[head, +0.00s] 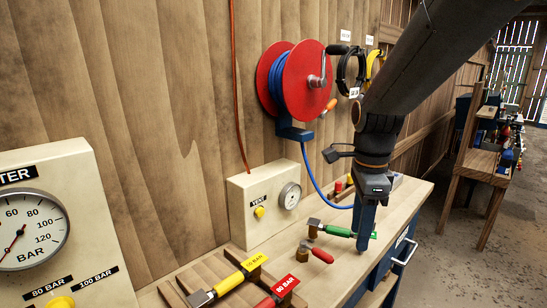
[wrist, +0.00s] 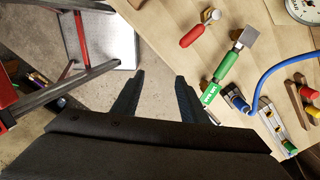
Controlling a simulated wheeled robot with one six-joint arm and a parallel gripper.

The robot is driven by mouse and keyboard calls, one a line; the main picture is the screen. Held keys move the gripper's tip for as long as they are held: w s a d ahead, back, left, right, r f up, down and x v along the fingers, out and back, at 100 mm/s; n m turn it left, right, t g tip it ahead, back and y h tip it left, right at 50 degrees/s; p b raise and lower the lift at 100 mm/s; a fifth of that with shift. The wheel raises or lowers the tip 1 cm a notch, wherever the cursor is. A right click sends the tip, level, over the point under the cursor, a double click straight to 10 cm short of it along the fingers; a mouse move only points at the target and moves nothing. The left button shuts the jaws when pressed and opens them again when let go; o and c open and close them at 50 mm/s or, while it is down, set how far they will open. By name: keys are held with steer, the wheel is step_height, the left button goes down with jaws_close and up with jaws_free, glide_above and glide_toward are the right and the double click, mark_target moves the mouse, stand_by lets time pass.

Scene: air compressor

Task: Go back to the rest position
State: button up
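My gripper (head: 364,245) points down over the front edge of the workbench (head: 300,262) in the head view, at the lower end of my dark arm. In the wrist view my gripper (wrist: 158,76) has its two fingers spread apart. Only floor shows between them, so it is open and empty. A green-handled tool (head: 338,230) lies on the bench just left of the fingers in the head view. It also shows in the wrist view (wrist: 226,66), right of the fingers and apart from them.
A red hose reel (head: 312,80) with blue hose hangs on the wall above a cream gauge box (head: 248,205). Yellow (head: 228,284) and red-handled tools (head: 322,255) lie on the bench. A drawer handle (head: 405,253) sticks out in front. Open floor (head: 450,260) lies right.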

steer(key=s+f+n, duration=1)
steer(key=n, duration=0.9)
steer(key=shift+s+d+f+t, duration=0.15)
steer(key=shift+d+f+t, duration=0.1)
steer(key=shift+f+t, duration=0.15)
